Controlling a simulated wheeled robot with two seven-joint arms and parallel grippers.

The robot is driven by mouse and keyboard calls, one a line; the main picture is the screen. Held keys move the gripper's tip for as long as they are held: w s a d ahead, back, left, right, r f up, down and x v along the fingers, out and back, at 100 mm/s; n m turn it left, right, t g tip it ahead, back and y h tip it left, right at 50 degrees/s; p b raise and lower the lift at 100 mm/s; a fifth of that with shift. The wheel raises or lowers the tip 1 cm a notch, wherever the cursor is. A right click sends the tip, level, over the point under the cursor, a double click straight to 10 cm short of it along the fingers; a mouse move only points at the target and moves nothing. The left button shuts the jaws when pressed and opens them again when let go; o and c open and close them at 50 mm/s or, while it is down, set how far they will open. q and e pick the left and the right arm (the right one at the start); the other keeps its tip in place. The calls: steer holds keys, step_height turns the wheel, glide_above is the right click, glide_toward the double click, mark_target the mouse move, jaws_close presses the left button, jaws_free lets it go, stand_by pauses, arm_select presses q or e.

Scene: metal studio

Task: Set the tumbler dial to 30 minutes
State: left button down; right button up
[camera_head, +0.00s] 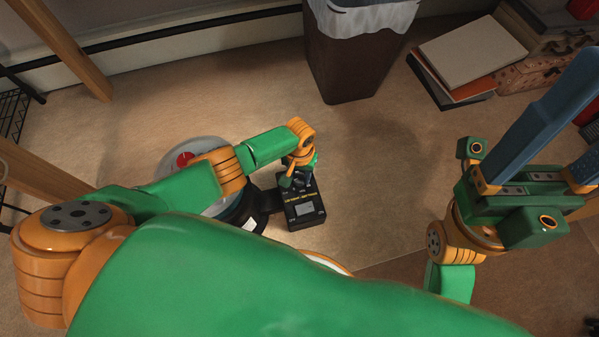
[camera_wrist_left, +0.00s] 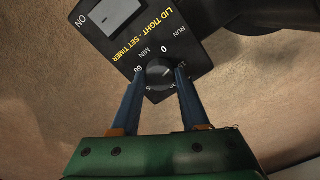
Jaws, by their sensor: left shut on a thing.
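The rock tumbler (camera_head: 212,150) stands on the floor with its black control box (camera_head: 303,207) beside it. In the left wrist view the panel (camera_wrist_left: 120,45) reads "LID TIGHT - SET TIMER", with an ON/RUN switch plate (camera_wrist_left: 112,14). The dark round dial (camera_wrist_left: 158,76) sits at the panel's lower end, with "0" and "60" printed around it. My left gripper (camera_wrist_left: 160,73) is shut on the dial, one blue finger on each side. Its pointer setting cannot be read. In the head view my left gripper (camera_head: 300,180) partly hides the panel. My right gripper (camera_head: 585,115) is open and empty, away from the tumbler.
A brown bin (camera_head: 345,65) with a white liner stands behind the tumbler. Books (camera_head: 470,55) and boxes (camera_head: 545,70) are stacked at the back right. Wooden legs (camera_head: 70,45) and a black wire rack (camera_head: 15,110) are at the left. The floor right of the control box is clear.

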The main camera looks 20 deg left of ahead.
arm_select(q)
steer(key=m, duration=0.4)
steer(key=shift+m, duration=0.3)
steer(key=m, duration=1)
steer(key=shift+m, duration=2.7)
steer(key=shift+c, duration=2)
jaws_free()
steer(key=shift+r, duration=0.1)
